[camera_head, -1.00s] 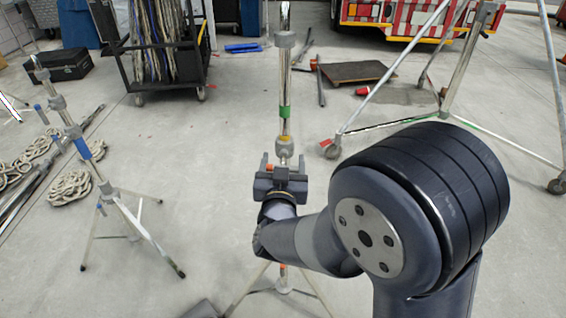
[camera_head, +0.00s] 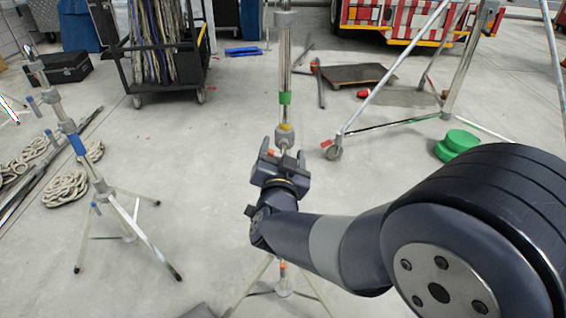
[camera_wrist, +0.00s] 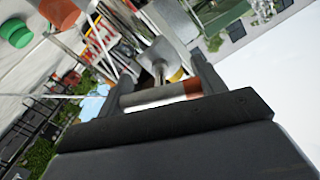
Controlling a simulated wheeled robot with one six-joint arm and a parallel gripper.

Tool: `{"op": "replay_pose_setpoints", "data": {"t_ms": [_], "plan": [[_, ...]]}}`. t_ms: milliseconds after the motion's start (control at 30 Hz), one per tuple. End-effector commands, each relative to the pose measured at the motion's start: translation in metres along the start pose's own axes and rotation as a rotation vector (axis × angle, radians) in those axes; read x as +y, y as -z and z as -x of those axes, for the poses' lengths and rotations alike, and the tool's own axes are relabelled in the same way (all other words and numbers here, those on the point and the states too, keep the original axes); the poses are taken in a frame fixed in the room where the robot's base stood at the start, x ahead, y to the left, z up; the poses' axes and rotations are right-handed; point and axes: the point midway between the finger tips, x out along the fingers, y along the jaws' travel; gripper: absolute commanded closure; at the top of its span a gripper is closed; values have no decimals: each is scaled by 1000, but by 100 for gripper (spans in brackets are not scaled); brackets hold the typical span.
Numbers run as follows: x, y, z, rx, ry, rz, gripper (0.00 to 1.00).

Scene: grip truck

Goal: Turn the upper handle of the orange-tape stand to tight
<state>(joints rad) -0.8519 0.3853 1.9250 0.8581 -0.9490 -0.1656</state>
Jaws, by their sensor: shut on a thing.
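A chrome stand (camera_head: 285,62) rises in the middle of the head view, with green tape on its upper pole and a small orange mark low down, below my arm. My gripper (camera_head: 280,160) is at its collar, below a yellow ring, and hides part of the pole. In the wrist view, a grey bar handle (camera_wrist: 145,96) with an orange-red end lies across between the jaws of my gripper (camera_wrist: 160,84). The jaws are shut on this handle. The handle is mostly hidden in the head view.
A blue-taped stand (camera_head: 77,143) stands at left, near coiled ropes (camera_head: 68,188). A cable cart (camera_head: 165,75) is behind. A wheeled stand (camera_head: 385,75) and green round objects (camera_head: 457,143) are at right. Floor between the left stand and my gripper is clear.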

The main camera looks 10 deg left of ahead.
Motion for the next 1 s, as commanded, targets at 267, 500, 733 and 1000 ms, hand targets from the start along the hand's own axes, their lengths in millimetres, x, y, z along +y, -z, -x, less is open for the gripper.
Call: {"op": "replay_pose_setpoints", "data": {"t_ms": [267, 500, 733, 1000], "plan": [[2, -4, 0, 3, 2, -267, 57], [2, -4, 0, 2, 2, -496, 57], [1, -3, 0, 2, 2, -701, 57], [1, -2, 0, 1, 1, -884, 57]]}}
